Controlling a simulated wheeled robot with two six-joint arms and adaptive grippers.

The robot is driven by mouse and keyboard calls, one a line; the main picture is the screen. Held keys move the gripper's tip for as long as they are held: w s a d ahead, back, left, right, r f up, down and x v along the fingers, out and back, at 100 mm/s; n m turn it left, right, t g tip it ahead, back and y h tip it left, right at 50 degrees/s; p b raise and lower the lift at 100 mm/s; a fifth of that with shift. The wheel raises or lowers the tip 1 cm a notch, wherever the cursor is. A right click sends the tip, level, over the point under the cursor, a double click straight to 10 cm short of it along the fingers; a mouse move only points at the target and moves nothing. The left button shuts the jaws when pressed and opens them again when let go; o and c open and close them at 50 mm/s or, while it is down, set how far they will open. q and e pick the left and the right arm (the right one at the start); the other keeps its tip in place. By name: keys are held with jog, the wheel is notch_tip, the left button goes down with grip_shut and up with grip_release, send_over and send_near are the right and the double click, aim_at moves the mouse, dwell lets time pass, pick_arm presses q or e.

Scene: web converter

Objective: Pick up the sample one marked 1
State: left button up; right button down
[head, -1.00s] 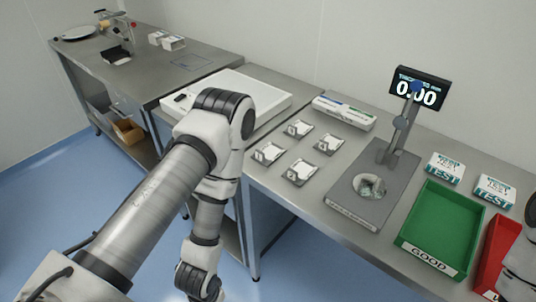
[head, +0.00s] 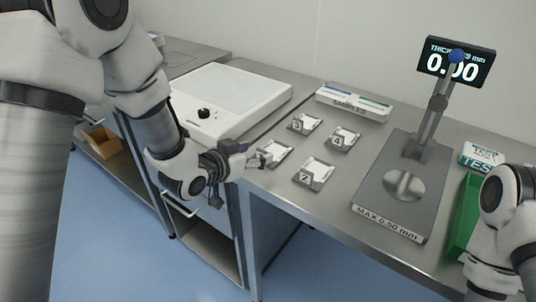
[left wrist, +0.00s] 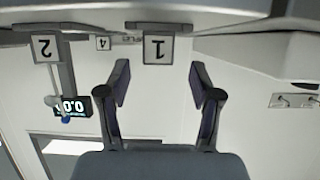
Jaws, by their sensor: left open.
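Sample one (head: 278,151) lies flat on the steel bench, at the left front of a group of small sample holders; its label is partly hidden by my gripper in the head view. The left wrist view, which looks upside down, shows its tag "1" (left wrist: 157,50) upright between my fingers. My left gripper (head: 258,160) is open and empty at the bench's front edge, just left of sample one. My right gripper is out of view.
Sample 2 (head: 314,174) is close on the right, with samples 3 (head: 305,123) and 4 (head: 343,139) behind. A thickness gauge (head: 402,187) reading 0.00 stands further right. A white tray device (head: 240,95) and a samples box (head: 353,102) are at the back.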

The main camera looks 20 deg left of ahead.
aim_at(261, 153)
pick_arm(q)
jog(key=x, duration=0.4)
jog(key=shift+d+f, duration=0.1)
jog(key=shift+f, duration=0.15)
jog(key=shift+s, duration=0.1)
grip_shut()
